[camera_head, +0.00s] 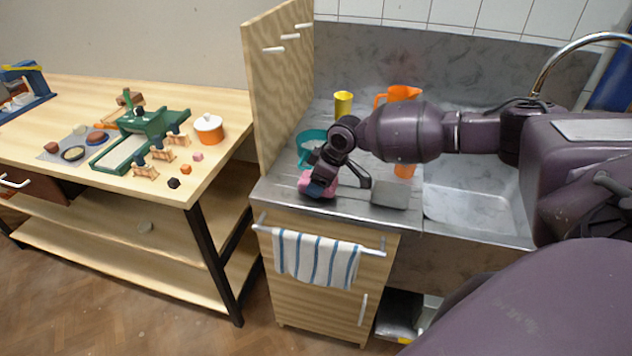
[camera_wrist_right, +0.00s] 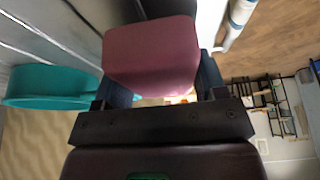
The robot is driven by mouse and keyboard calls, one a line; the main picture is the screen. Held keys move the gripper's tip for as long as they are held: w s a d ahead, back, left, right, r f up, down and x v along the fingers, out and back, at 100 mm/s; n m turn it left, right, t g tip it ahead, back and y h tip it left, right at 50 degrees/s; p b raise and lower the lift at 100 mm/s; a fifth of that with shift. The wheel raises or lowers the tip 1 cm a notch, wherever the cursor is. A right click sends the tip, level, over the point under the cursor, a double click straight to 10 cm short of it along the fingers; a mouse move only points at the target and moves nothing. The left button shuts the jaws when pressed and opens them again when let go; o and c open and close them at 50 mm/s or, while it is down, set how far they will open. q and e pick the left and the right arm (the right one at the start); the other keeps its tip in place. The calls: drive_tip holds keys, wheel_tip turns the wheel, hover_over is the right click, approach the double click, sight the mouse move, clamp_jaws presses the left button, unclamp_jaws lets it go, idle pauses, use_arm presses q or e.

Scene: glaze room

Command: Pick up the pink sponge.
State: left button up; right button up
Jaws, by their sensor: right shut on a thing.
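The pink sponge (camera_head: 318,187) is at the left front of the metal sink counter in the head view, partly hidden by my right gripper (camera_head: 322,183). In the right wrist view the sponge (camera_wrist_right: 150,55) fills the upper middle, between the two dark fingers of the right gripper (camera_wrist_right: 158,85). The right gripper is shut on it. I cannot tell whether the sponge touches the counter or is held just above it. My left gripper is in neither view.
A grey block (camera_head: 389,194) lies right of the sponge. A teal bowl (camera_head: 303,148), a yellow cup (camera_head: 343,104) and an orange jug (camera_head: 403,92) stand behind. A wooden panel (camera_head: 281,80) rises at the left. A striped towel (camera_head: 315,258) hangs in front.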

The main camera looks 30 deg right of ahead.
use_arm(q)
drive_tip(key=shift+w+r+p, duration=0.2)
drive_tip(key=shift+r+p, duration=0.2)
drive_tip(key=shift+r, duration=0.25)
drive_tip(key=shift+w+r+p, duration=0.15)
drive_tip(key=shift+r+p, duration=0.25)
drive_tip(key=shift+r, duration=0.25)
use_arm(e)
drive_tip(key=s+r, duration=0.6)
drive_tip(key=s, duration=0.6)
drive_tip(key=shift+s+a+r, duration=0.15)
drive_tip(key=shift+s+r, duration=0.2)
drive_tip(key=shift+r, duration=0.05)
